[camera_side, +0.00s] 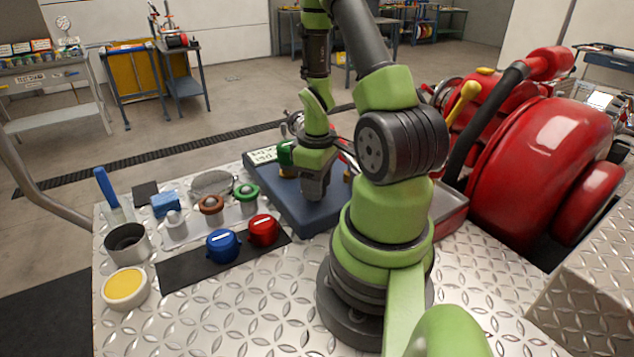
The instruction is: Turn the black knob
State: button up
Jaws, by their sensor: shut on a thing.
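My gripper (316,188) points down over the dark blue panel (277,205) at the middle of the metal table. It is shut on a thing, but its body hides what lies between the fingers. No black knob can be made out in this view. A green part (286,154) on a brass-coloured base stands on the panel just left of my gripper. A blue knob (222,246) and a red knob (263,231), each with a white line, sit on a black mat (180,271) at the front left, apart from my gripper.
A brown ring-shaped part (211,205) and a green one (247,193) stand behind the mat. A grey cup (127,244) and a yellow-filled dish (125,288) stand at the left. Large red machinery (545,165) fills the right side. The table's front is clear.

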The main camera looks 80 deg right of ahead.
jog(key=o, duration=0.9)
notch_tip(320, 180, up, 10)
dwell(0.3)
